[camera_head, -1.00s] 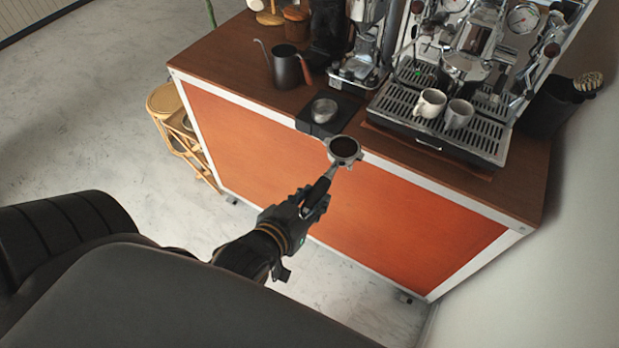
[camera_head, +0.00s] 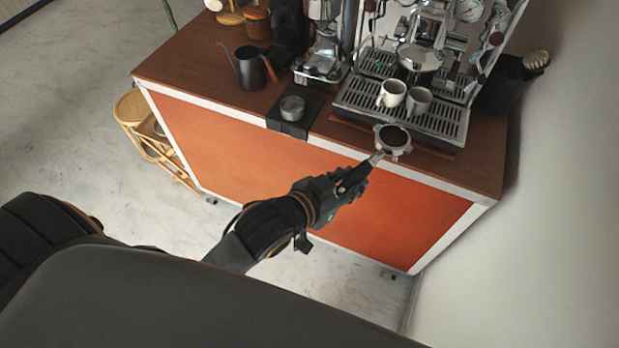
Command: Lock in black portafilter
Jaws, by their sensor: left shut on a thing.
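The portafilter (camera_head: 393,139) has a silver basket filled with dark grounds and a black handle. My left gripper (camera_head: 352,183) is shut on its handle and holds it in the air in front of the cart, with the basket end up and to the right, by the drip tray's front edge in the picture. The espresso machine (camera_head: 420,60) stands on the cart at the upper right; its group head (camera_head: 419,58) hangs above the drip tray (camera_head: 440,122). The portafilter is apart from the group head. My right gripper is not in view.
Two cups, a white one (camera_head: 392,93) and a grey one (camera_head: 418,101), stand on the drip tray. A tamper on a black mat (camera_head: 292,128), a kettle (camera_head: 248,68) and a grinder (camera_head: 322,55) are to the left. A black bin (camera_head: 503,88) stands right.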

